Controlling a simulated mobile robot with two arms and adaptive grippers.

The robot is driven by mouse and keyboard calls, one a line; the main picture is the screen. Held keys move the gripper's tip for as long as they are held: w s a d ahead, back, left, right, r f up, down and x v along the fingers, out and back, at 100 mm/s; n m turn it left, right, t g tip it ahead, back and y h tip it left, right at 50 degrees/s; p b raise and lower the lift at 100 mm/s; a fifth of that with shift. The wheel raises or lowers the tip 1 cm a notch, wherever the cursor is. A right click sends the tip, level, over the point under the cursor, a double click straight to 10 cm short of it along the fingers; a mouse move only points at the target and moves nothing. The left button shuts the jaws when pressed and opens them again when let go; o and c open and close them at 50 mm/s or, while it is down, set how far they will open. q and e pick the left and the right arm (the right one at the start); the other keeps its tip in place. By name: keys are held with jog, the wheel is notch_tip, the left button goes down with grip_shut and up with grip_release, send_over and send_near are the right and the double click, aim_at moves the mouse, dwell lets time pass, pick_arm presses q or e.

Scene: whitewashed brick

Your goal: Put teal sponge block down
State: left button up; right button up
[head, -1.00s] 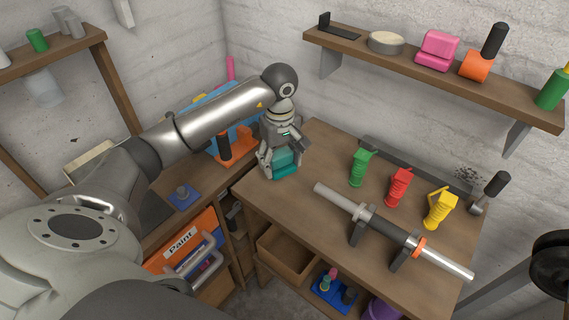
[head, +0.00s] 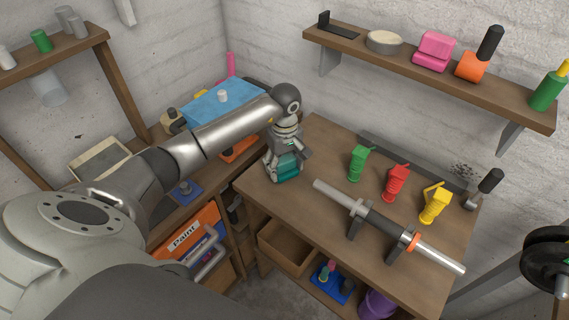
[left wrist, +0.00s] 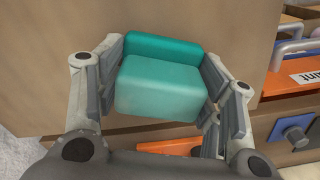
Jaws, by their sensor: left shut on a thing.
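The teal sponge block (head: 286,173) is at the left end of the workbench top (head: 325,240). My left gripper (head: 284,165) points down over it and is shut on it. In the left wrist view the teal sponge block (left wrist: 160,80) sits between the two fingers of the left gripper (left wrist: 165,95), one on each side, with the brown bench surface behind it. The block's underside is hidden, so I cannot tell whether it touches the bench. My right gripper is not in view.
Green (head: 357,163), red (head: 396,183) and yellow (head: 434,203) clamp-like items stand toward the back of the bench. A metal bar (head: 390,229) lies on dark supports in front of them. The bench's front left is clear. A wall shelf (head: 440,73) hangs above.

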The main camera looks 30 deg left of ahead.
aim_at(285, 159)
pick_arm(q)
jog(key=o, duration=1)
jog(key=shift+f, duration=0.1)
jog(key=shift+r+p, duration=0.25)
jog(key=shift+p, duration=0.05)
notch_tip(285, 159, up, 10)
jog(key=b, duration=0.4)
jog(key=shift+w+r, duration=0.1)
jog(key=shift+r, duration=0.85)
